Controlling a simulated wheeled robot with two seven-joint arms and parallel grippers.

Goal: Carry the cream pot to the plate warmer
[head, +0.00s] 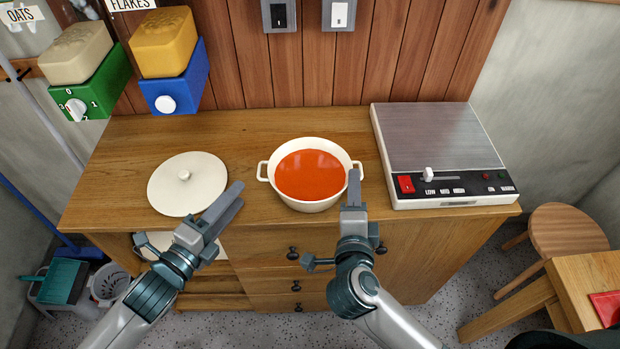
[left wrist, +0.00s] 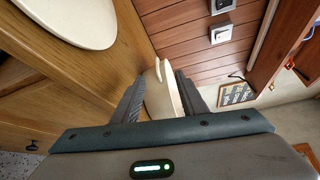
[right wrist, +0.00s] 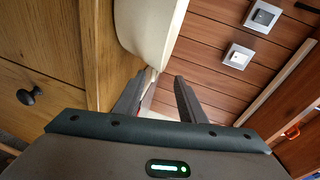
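The cream pot (head: 311,205), full of orange-red soup, stands upright on the wooden cabinet top, with a loop handle on each side. The plate warmer (head: 436,135), with a grey metal top and black control strip, sits on the cabinet to its right. My left gripper (head: 238,194) is open and empty, left of the pot and short of its left handle; the pot (left wrist: 163,92) shows between its fingers in the left wrist view. My right gripper (head: 354,176) is open at the pot's right handle, partly covering it. In the right wrist view the pot (right wrist: 146,30) is close beyond the fingers.
A cream lid (head: 188,192) lies on the cabinet left of the pot. Bare wood (head: 350,120) separates pot and warmer. Green (head: 92,88) and blue (head: 176,82) dispensers hang at back left. A stool (head: 565,232) and a small table (head: 570,285) stand at right.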

